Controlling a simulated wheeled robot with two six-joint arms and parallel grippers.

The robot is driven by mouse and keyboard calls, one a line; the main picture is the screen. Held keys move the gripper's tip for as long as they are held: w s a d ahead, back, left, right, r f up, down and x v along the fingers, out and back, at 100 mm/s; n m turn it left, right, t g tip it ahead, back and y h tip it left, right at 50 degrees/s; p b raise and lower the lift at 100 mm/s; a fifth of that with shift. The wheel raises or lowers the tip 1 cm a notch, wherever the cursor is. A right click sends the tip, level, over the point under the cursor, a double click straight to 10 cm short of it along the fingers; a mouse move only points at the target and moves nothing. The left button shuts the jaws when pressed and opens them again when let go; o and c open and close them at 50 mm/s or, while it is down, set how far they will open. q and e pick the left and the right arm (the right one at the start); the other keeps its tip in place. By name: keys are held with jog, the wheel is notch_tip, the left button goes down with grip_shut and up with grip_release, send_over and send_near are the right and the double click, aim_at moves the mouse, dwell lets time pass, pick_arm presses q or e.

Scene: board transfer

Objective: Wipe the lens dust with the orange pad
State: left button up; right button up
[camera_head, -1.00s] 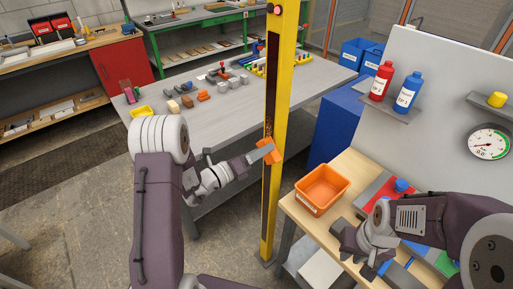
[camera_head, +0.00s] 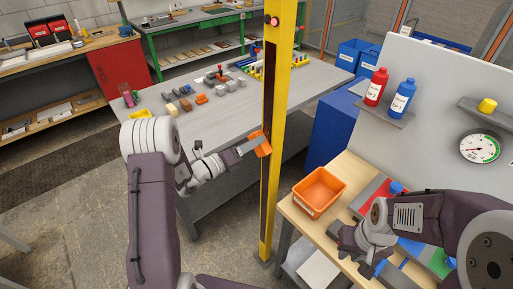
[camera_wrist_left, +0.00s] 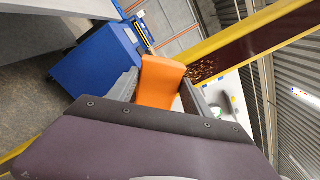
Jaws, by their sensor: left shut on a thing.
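The yellow post (camera_head: 280,110) stands upright in the middle of the head view, with a long dark lens strip (camera_head: 269,85) on its face. In the left wrist view, brownish dust specks (camera_wrist_left: 207,68) lie on the dark strip (camera_wrist_left: 255,45), just beyond the pad. My left gripper (camera_head: 254,146) is shut on the orange pad (camera_head: 263,144) and holds it at the post, over the strip's lower part. The pad fills the jaws in the left wrist view (camera_wrist_left: 160,82). I cannot tell whether it touches the strip. My right gripper (camera_head: 358,250) is over the wooden bench, its jaw opening unclear.
An orange bin (camera_head: 320,191) stands on the wooden bench (camera_head: 295,213) at right. Red (camera_head: 376,86) and blue (camera_head: 402,97) bottles stand on a shelf. A grey table (camera_head: 215,120) with several small parts is behind my left arm. Blue cabinet (camera_head: 335,130) is behind the post.

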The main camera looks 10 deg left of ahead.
pick_arm(q)
jog(key=shift+w+a+r+p, duration=0.1)
jog(key=shift+a+r+p, duration=0.05)
jog(key=shift+r+p, duration=1.2)
jog(key=shift+d, duration=0.25)
jog(key=shift+s+d+b, duration=0.3)
jog(key=shift+s+d, duration=0.95)
jog(key=shift+d, duration=0.15)
jog(key=shift+r+p, duration=1.25)
jog(key=shift+r, duration=0.2)
jog(key=shift+f, duration=0.1)
jog(key=w+a, duration=0.2)
jog(key=a, duration=0.1)
jog(key=shift+w+a, duration=0.1)
jog(key=shift+w, duration=0.15)
